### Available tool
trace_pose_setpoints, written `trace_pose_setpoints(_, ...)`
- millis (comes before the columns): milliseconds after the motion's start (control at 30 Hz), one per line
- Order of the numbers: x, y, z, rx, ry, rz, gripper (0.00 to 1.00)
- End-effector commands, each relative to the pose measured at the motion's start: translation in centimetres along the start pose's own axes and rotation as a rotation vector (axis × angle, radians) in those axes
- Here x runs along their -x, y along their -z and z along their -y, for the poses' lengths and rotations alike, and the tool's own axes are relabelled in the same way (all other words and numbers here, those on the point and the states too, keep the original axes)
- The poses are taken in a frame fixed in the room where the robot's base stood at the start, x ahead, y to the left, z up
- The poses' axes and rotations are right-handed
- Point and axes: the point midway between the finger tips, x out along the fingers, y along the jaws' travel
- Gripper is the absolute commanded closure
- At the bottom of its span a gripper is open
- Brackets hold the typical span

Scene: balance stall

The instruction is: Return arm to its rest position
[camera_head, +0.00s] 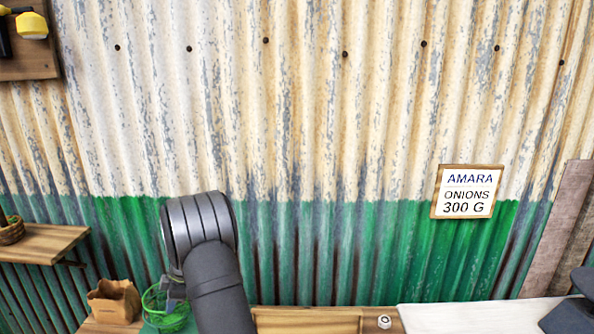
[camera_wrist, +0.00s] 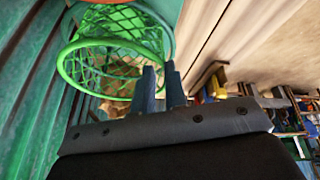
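My gripper (camera_wrist: 160,70) shows in the wrist view as two dark blue-grey fingers. A narrow gap shows between them and I see nothing held. A green mesh basket (camera_wrist: 66,68) is just beyond and to the left of the fingertips. I cannot tell whether they touch it. In the head view my dark arm rises at lower centre-left and bends down towards the green basket (camera_head: 152,300). The gripper there is mostly hidden by the arm and basket.
A brown paper bag (camera_head: 114,300) stands left of the basket. A wooden shelf (camera_head: 40,243) juts out at left. A sign (camera_head: 466,192) reading "AMARA ONIONS 300 G" hangs on the corrugated wall (camera_head: 330,120). A pale board (camera_head: 455,316) lies at lower right.

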Motion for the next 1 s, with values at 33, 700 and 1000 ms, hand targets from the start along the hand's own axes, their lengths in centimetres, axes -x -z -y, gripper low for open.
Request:
trace_pose_setpoints(33, -1.2, 0.0, 0.1, 0.000, 0.003, 0.001, 0.88)
trace_pose_setpoints(700, -1.3, 1.2, -0.3, 0.000, -0.001, 0.000, 0.88)
trace_pose_setpoints(1000, -1.5, 1.1, -0.3, 0.000, 0.000, 0.000, 0.88)
